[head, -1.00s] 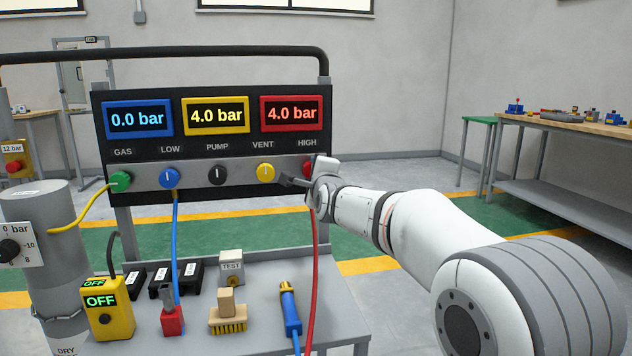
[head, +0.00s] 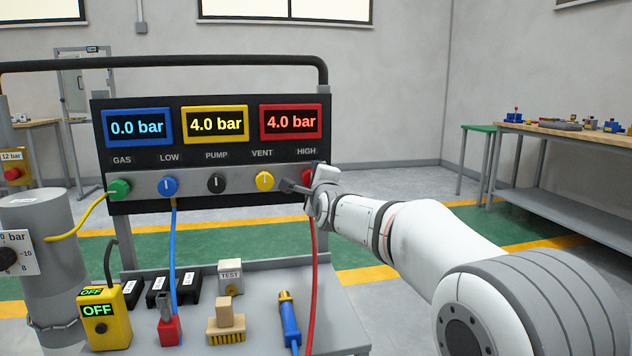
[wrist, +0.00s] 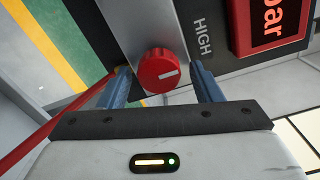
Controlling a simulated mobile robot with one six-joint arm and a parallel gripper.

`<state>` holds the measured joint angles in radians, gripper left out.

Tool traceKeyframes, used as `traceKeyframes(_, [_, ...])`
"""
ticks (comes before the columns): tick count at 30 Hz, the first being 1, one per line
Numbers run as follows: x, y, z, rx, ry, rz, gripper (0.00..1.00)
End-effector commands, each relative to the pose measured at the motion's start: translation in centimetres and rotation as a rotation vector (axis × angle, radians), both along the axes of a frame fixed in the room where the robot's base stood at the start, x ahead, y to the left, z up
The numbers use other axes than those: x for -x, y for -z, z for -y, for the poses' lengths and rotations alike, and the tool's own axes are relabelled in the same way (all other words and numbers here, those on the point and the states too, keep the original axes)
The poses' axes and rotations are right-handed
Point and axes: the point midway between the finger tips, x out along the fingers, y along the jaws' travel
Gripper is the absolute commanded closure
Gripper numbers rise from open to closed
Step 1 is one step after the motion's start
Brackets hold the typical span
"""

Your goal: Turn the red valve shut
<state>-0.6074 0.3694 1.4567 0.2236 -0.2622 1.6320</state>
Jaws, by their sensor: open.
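The red valve (head: 308,178) is a round knob under the HIGH label at the right end of the panel. In the head view my gripper (head: 296,187) partly hides it. In the wrist view the red knob (wrist: 160,71) shows clearly, with a white mark pointing towards the display side. My gripper (wrist: 161,80) is open, with one blue-grey finger on each side of the knob. Gaps show between the fingers and the knob, so it is not gripped. The red display (head: 291,121) above HIGH reads 4.0 bar.
The yellow VENT knob (head: 264,181) is close to my gripper on the left. A red hose (head: 314,270) hangs below the red valve. The bench (head: 262,335) below holds a yellow OFF box (head: 106,325), a brush (head: 226,328) and a blue-handled tool (head: 289,320).

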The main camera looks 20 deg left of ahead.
Motion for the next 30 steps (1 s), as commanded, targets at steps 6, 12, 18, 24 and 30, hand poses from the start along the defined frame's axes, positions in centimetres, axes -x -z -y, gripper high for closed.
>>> traceKeyframes(6, [0.5,-0.1,0.3,0.001,-0.001,0.000,0.41])
traceKeyframes(12, [2.9,-0.2,1.8,0.000,-0.001,0.000,0.41])
traceKeyframes(18, [5.4,-0.1,3.3,0.001,0.000,-0.001,0.41])
traceKeyframes(24, [6.4,0.0,4.0,0.000,0.000,0.000,0.41])
traceKeyframes(30, [6.5,0.0,4.1,0.000,0.000,0.000,0.41])
